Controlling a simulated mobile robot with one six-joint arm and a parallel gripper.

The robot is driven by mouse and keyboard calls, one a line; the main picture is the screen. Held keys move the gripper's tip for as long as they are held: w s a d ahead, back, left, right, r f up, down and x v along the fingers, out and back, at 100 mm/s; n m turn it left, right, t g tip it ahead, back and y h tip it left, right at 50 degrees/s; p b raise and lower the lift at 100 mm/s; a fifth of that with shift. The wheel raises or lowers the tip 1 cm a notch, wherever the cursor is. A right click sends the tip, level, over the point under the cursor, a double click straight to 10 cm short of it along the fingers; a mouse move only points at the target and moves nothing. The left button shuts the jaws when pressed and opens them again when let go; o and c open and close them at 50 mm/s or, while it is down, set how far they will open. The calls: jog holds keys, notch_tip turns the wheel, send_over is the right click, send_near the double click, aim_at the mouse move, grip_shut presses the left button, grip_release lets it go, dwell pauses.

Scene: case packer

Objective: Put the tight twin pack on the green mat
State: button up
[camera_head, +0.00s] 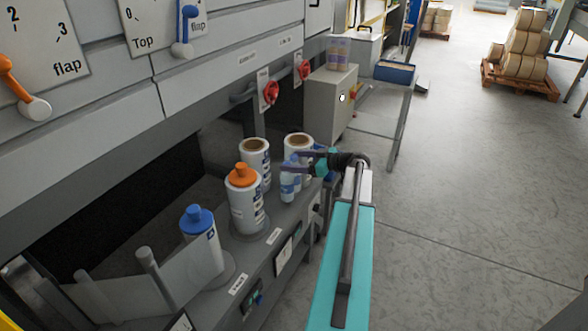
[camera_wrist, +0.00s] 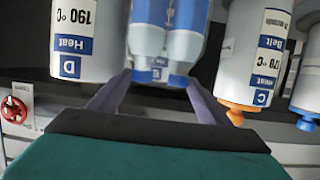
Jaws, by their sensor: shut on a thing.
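A twin pack of two white and blue bottles (camera_head: 289,180) is between the fingers of my gripper (camera_head: 300,164), among the large film rolls on the grey machine ledge. My gripper is shut on this pack. I cannot tell whether the pack still touches the ledge. No green mat can be made out in either view.
White rolls, one with an orange cap (camera_head: 244,205) and one with a blue cap (camera_head: 200,240), stand close to the pack. Another roll (camera_head: 298,146) stands just behind. A grey cabinet (camera_head: 330,98) carries another pack (camera_head: 338,53).

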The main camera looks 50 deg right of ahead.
jog(key=shift+w+a, duration=0.2)
jog(key=shift+w, duration=0.05)
jog(key=shift+d+f+p, duration=0.1)
jog(key=shift+f+p, duration=0.45)
jog(key=shift+f, duration=1.3)
jog(key=o, duration=1.8)
jog(key=shift+c, duration=0.2)
jog(key=shift+s, duration=0.1)
jog(key=b+v, duration=0.3)
jog(key=v, duration=0.9)
jog(key=shift+o, duration=0.3)
